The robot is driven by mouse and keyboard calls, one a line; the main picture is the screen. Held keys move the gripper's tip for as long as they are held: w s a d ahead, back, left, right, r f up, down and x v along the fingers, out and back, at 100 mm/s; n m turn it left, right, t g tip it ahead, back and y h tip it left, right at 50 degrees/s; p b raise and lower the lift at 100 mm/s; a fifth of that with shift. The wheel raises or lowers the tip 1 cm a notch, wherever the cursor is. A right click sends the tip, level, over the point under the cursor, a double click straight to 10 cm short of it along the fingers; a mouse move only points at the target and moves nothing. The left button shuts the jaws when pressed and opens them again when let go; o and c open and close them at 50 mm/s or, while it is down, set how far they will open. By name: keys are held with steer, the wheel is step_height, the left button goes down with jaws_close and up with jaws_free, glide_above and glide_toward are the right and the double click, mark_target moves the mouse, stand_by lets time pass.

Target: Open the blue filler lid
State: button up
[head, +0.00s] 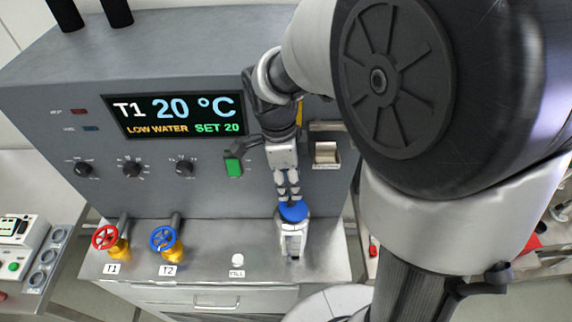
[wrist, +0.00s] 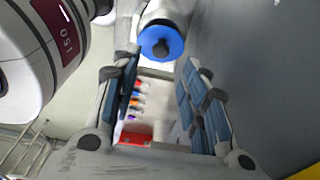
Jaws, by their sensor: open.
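The blue filler lid (head: 293,212) is a round cap on top of a pale upright filler neck (head: 292,240) at the right end of the steel ledge. The lid looks closed on the neck. In the wrist view the blue lid (wrist: 161,44) shows its round face with a dark knob at its centre. My gripper (head: 289,190) is just above the lid in the head view, its fingers pointing down at it. In the wrist view my gripper (wrist: 160,68) is open, with the lid beyond the fingertips and nothing between the fingers. Contact cannot be told.
A red valve wheel (head: 106,238) and a blue valve wheel (head: 164,238) stand left on the ledge. A white FILL knob (head: 238,260) is nearer the lid. The grey panel (head: 60,140) rises behind, with a display (head: 175,116) reading LOW WATER and a green switch (head: 234,167).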

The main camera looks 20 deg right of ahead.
steer(key=shift+w+a+r, duration=0.1)
steer(key=shift+a+r, duration=0.05)
steer(key=shift+r, duration=1.15)
steer(key=shift+a+r, duration=0.15)
steer(key=shift+r, duration=1.1)
